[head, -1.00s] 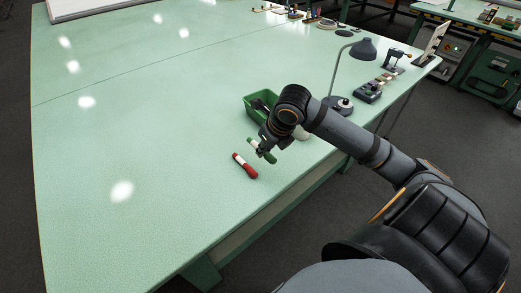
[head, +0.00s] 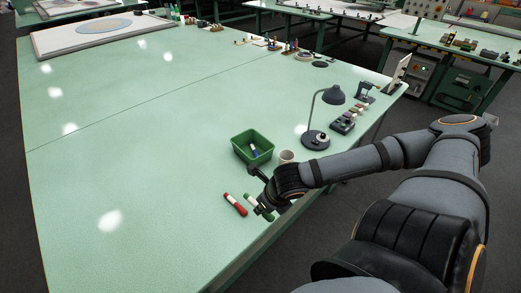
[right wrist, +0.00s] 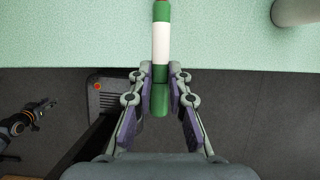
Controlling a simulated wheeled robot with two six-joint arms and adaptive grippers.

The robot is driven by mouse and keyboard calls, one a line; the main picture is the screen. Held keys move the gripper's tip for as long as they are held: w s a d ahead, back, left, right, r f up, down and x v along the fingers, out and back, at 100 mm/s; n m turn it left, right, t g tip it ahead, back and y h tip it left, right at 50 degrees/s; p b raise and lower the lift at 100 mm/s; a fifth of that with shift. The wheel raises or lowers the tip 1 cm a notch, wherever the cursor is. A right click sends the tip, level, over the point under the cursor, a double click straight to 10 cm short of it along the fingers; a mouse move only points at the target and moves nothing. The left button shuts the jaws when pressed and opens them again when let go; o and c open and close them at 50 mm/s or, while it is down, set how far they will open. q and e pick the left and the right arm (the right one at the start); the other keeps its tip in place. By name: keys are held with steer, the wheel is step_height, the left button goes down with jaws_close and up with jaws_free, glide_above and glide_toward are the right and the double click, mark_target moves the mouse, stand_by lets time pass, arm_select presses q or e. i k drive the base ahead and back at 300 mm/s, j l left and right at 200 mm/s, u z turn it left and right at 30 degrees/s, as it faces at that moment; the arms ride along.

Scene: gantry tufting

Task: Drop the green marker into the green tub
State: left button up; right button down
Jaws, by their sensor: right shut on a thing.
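The green marker (right wrist: 161,45), green with a white band, is gripped between the fingertips of my right gripper (right wrist: 160,76). In the head view the marker (head: 251,201) and right gripper (head: 263,209) are at the table's near right edge, just right of the red marker. The wrist view shows the marker pointing over the tabletop, with floor below the gripper. The green tub (head: 240,153) stands open farther back on the table, apart from the gripper. A blue and white item (head: 254,152) lies in it.
A red marker (head: 235,204) lies on the table (head: 130,160). A pale mug (head: 286,156) stands right of the tub, close to my right arm. A desk lamp (head: 316,140) stands behind it. The table's left and middle are clear.

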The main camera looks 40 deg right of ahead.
mark_target(258, 149)
steer(key=l+u, duration=0.15)
steer(key=u, duration=0.4)
steer(key=l+u, duration=0.15)
steer(key=l, duration=0.4)
steer(key=l+u, duration=0.1)
steer(key=l, duration=0.4)
steer(key=k+l+u, duration=0.15)
steer(key=l, duration=0.4)
steer(key=k+l+u, duration=0.1)
steer(key=l, duration=0.4)
steer(key=k+l+u, duration=0.15)
steer(key=l, duration=0.35)
